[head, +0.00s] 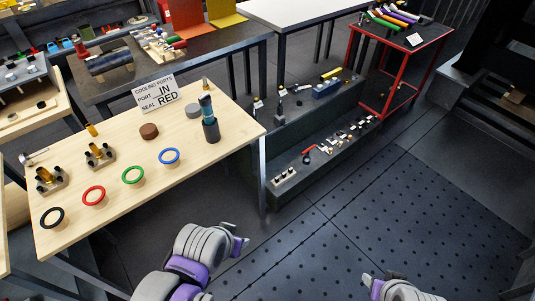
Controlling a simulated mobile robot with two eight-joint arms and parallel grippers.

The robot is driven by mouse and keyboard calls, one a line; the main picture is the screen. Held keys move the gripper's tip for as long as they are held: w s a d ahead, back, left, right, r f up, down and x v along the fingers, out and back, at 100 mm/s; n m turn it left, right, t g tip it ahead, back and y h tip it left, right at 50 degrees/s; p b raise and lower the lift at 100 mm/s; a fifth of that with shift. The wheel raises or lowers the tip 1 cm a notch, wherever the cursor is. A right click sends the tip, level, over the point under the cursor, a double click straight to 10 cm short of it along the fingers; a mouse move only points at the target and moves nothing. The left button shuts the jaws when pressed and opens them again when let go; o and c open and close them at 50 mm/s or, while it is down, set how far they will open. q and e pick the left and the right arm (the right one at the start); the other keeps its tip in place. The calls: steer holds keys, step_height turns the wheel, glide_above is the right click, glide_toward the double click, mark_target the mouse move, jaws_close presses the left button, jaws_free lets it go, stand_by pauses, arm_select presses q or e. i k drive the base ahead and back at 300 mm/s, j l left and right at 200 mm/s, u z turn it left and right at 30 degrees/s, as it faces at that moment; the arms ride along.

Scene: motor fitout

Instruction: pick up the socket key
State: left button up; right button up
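No thing is plainly recognisable as the socket key at this size. A small silvery tool with a handle (35,157) lies at the left end of the light wooden table (160,188), and it may be the key. My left gripper (241,241) is off the table's front right side, over the floor, apart from everything. My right gripper (368,281) is at the bottom edge, over the floor, partly cut off. Neither shows anything held, and the finger gaps are too small to judge.
The table holds black, red, green and blue rings (169,156), a dark upright tool (210,120), a brown disc (149,131), brass parts on wooden blocks (99,154) and a sign (158,92). A red-framed cart (387,75) stands back right. The floor (350,220) at right is clear.

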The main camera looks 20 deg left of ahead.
mark_target(307, 159)
steer(key=u, duration=0.25)
steer(key=i+l+u, duration=0.1)
steer(key=u, duration=0.25)
steer(key=i+l+u, duration=0.15)
steer(key=u, duration=0.2)
steer(key=i+l+u, duration=0.15)
steer(key=u, duration=0.25)
steer(key=i+l+u, duration=0.1)
steer(key=l, duration=0.25)
steer(key=i+l+u, duration=0.15)
steer(key=l, duration=0.2)
steer(key=i+l+u, duration=0.1)
steer(key=l, duration=0.3)
steer(key=i+l, duration=0.1)
steer(key=l, duration=0.25)
steer(key=i+l, duration=0.15)
steer(key=l, duration=0.2)
steer(key=i+l, duration=0.1)
steer(key=l, duration=0.25)
steer(key=i+l+u, duration=0.1)
steer(key=l, duration=0.3)
steer(key=i+l, duration=0.1)
steer(key=l, duration=0.25)
